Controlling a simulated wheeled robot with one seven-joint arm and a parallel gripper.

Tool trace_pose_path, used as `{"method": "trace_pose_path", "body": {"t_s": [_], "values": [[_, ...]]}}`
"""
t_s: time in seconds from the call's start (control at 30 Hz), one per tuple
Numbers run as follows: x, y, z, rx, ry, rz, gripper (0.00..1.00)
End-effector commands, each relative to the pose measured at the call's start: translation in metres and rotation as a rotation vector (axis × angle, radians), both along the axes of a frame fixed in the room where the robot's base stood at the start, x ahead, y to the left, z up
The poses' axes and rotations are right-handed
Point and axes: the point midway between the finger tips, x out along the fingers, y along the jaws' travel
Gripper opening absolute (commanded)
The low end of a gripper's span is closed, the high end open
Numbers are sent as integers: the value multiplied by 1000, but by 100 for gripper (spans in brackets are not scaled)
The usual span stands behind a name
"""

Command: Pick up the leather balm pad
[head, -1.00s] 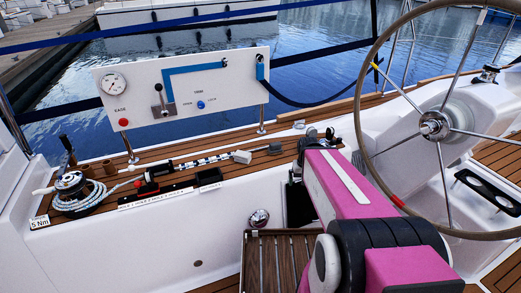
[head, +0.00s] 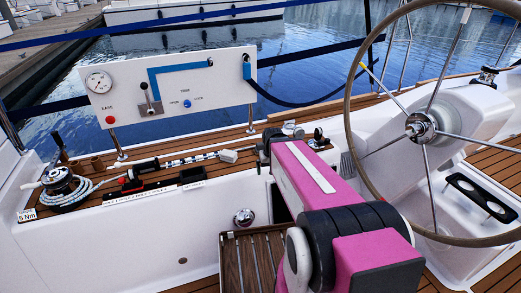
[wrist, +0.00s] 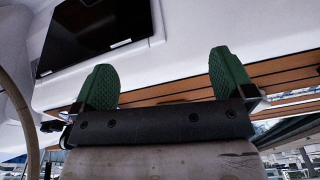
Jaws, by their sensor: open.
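I cannot pick out the leather balm pad with certainty in either view. Small items lie on the teak side deck near my arm's far end, among them a pale block (head: 228,155) and a dark item (head: 318,138), too small to name. In the wrist view my gripper (wrist: 162,64) has two green ribbed fingers spread wide, with nothing between them. Beyond the fingers are a white surface and teak strips. In the head view my pink arm reaches forward to the side deck, and its fingers are hidden.
A steering wheel (head: 421,127) stands close to the right of my arm. A white control panel (head: 165,95) rises behind the deck. A winch with rope (head: 62,187) and a dark tray (head: 145,190) are at left. A slatted wooden seat (head: 252,262) is in front.

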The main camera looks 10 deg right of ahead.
Motion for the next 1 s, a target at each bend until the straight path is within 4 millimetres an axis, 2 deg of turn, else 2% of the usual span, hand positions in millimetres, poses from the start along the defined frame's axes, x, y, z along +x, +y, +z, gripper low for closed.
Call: {"method": "trace_pose_path", "body": {"t_s": [0.03,0.27,0.4,0.53,0.63,0.77,1.0], "values": [[15,0,2,2,-18,5,100],[78,0,16,9,-116,34,100],[129,1,31,12,-198,56,100],[171,1,48,14,-269,77,100],[187,1,55,14,-302,86,100],[194,1,55,13,-314,90,100],[205,2,27,13,-311,90,100]]}}
